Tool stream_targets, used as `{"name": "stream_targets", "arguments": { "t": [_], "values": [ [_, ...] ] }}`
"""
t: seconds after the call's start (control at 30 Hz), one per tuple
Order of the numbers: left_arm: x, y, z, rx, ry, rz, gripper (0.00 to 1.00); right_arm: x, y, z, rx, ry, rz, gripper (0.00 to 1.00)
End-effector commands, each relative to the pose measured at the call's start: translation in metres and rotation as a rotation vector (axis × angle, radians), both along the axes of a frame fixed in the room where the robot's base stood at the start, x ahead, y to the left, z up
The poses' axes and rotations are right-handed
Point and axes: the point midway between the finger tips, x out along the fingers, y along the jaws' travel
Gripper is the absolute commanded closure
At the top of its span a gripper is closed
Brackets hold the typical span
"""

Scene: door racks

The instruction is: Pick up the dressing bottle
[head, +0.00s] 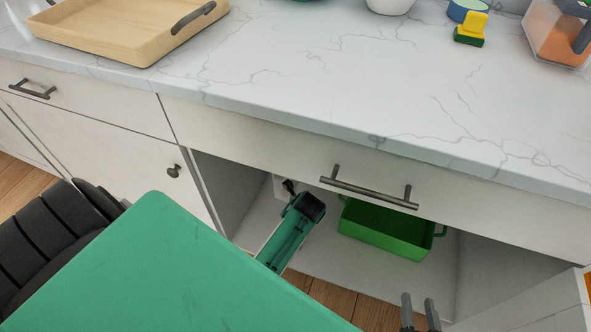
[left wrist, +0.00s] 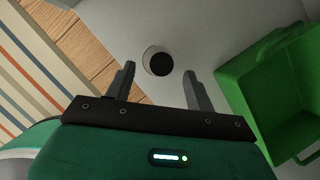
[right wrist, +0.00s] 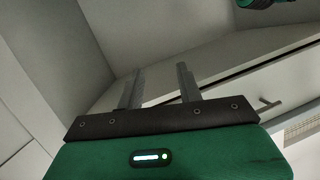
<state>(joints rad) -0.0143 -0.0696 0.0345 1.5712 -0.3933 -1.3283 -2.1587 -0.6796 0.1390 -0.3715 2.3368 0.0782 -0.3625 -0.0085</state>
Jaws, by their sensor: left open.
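In the left wrist view, a round thing with a black top and a pale ring (left wrist: 158,62) stands on the shelf. It looks like the dressing bottle seen from above. My left gripper (left wrist: 160,68) is open, with one finger to each side of this top in the picture; no contact shows. In the head view, my left gripper (head: 289,188) reaches into the open lower cabinet, and its own body largely hides the bottle there. My right gripper (head: 420,302) is open and empty low in the head view; its parted fingers show in the right wrist view (right wrist: 158,82).
A green bin (head: 385,240) stands in the cabinet, right of my left gripper; it also shows in the left wrist view (left wrist: 240,95). A drawer with a bar handle (head: 370,188) and the marble counter (head: 330,60) are above. A wooden tray (head: 90,30) lies on the counter.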

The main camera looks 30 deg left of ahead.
Motion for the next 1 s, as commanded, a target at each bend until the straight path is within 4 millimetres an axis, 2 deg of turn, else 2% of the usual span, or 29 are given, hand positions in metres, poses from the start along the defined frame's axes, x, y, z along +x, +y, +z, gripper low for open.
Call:
{"name": "stream_targets", "arguments": {
  "t": [0.27,0.37,0.7,0.9,1.0],
  "values": [
    [0.002,0.003,-0.01,0.0,0.0,-0.001,0.45,0.004,0.002,0.007,0.028,-0.062,-0.008,0.64],
    [0.004,0.005,-0.015,-0.001,-0.001,0.0,0.45,0.012,-0.001,0.018,0.042,-0.125,-0.022,0.64],
    [0.011,0.013,-0.036,-0.001,-0.001,0.0,0.45,0.038,-0.018,0.082,0.122,-0.458,-0.088,0.64],
    [0.014,0.018,-0.05,-0.002,-0.001,0.001,0.45,0.041,-0.027,0.116,0.165,-0.632,-0.118,0.64],
    [0.015,0.019,-0.053,-0.001,-0.002,-0.001,0.45,0.041,-0.03,0.126,0.177,-0.682,-0.126,0.64]
  ]
}}
